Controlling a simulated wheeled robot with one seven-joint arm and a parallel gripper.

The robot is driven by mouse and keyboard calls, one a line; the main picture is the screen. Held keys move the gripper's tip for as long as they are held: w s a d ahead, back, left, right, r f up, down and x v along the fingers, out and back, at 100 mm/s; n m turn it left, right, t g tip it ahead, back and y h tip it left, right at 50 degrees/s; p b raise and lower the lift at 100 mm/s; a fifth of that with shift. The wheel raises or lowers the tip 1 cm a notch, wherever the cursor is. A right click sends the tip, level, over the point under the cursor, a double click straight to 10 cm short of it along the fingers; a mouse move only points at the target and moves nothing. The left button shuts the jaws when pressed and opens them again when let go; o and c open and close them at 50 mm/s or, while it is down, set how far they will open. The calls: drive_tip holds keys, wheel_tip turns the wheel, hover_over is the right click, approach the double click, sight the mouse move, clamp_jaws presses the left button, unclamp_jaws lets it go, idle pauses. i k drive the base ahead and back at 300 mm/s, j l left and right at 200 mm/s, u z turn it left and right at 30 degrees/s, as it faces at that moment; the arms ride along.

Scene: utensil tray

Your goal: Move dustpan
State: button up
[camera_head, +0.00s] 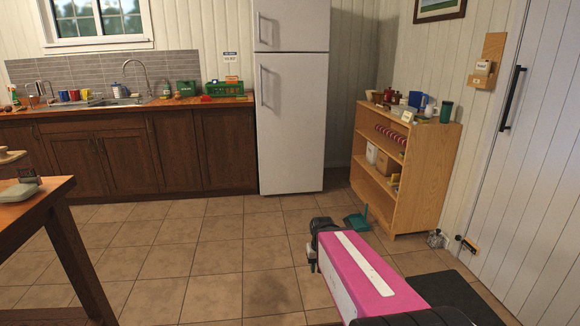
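A teal-green dustpan (357,221) lies on the tiled floor in front of the wooden shelf, with its handle standing up at the back. My pink and white arm reaches forward from the lower right of the head view. My dark gripper (313,256) is at the arm's far end, above the floor and to the left of the dustpan in the picture. The gripper and dustpan appear apart. The fingers are small and partly hidden by the arm, so I cannot tell whether they are open or shut.
A wooden shelf (434,165) holding several items stands behind the dustpan, right of the white fridge (291,120). A dark mat (462,292) lies at lower right, near the door (535,150). A wooden table (62,205) stands at left. The middle floor is clear.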

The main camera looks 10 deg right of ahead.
sight(356, 221)
drive_tip(key=i, duration=0.9)
drive_tip(key=i+z, duration=0.1)
drive_tip(key=i, duration=0.75)
drive_tip(key=i+j, duration=0.15)
drive_tip(key=i, duration=0.75)
